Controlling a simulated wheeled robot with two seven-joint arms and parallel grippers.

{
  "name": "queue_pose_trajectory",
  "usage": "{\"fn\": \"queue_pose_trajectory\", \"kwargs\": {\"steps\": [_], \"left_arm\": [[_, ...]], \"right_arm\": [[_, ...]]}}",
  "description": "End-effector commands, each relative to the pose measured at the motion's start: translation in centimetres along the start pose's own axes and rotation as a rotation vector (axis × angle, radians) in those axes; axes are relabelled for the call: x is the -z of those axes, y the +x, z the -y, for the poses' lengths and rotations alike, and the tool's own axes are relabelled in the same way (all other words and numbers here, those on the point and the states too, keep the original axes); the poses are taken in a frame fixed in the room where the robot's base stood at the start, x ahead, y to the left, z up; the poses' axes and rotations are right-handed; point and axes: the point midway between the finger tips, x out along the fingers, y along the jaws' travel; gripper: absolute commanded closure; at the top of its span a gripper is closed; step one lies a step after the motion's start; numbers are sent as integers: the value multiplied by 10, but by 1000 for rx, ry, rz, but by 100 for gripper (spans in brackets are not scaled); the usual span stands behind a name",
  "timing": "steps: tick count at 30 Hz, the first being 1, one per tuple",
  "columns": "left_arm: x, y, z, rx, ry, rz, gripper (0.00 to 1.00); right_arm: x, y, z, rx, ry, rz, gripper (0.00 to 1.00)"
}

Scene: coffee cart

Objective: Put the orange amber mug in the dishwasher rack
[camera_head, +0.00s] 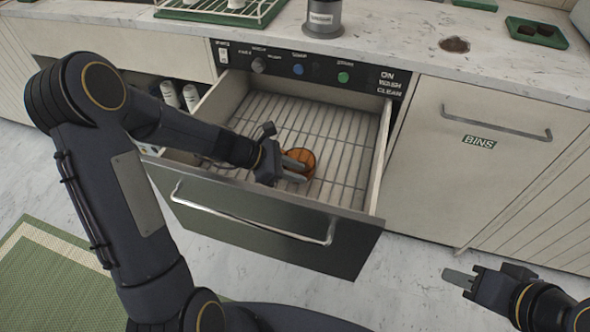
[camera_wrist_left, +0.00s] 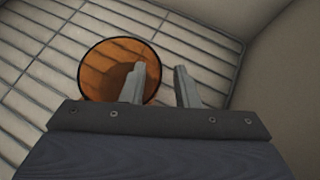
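The orange amber mug (camera_head: 308,158) is in the open dishwasher drawer, at the wire rack (camera_head: 345,130). In the left wrist view I see its round translucent mouth (camera_wrist_left: 100,68) with rack wires around it. My left gripper (camera_head: 296,170) reaches into the drawer at the mug. Its fingers (camera_wrist_left: 160,85) are apart. One finger overlaps the mug's mouth and the other is beyond its right edge, with the rim between them. I cannot tell whether either finger touches the mug. The mug's handle is not clear. My right gripper (camera_head: 468,279) is outside the drawer, at lower right.
The drawer front (camera_head: 260,235) with its bar handle stands pulled out. Two white cups (camera_head: 180,95) show left of the drawer. A BINS cabinet (camera_head: 480,160) is on the right. A grinder-like canister (camera_head: 323,18) stands on the counter. Most of the rack is bare.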

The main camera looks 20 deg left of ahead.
Motion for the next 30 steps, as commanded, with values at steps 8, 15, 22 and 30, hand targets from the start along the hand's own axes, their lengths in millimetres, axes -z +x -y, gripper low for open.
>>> {"fn": "queue_pose_trajectory", "kwargs": {"steps": [8,15,22,30], "left_arm": [[-2,-9,-1,-3,1,1,72],[-3,-56,-1,-6,2,1,72],[-2,-100,-1,-4,1,0,72],[-6,-123,4,1,38,-7,72]], "right_arm": [[1,-3,1,0,0,0,66],[6,-13,6,0,0,0,66],[10,-20,9,0,0,0,66],[11,-22,10,0,0,0,66]]}}
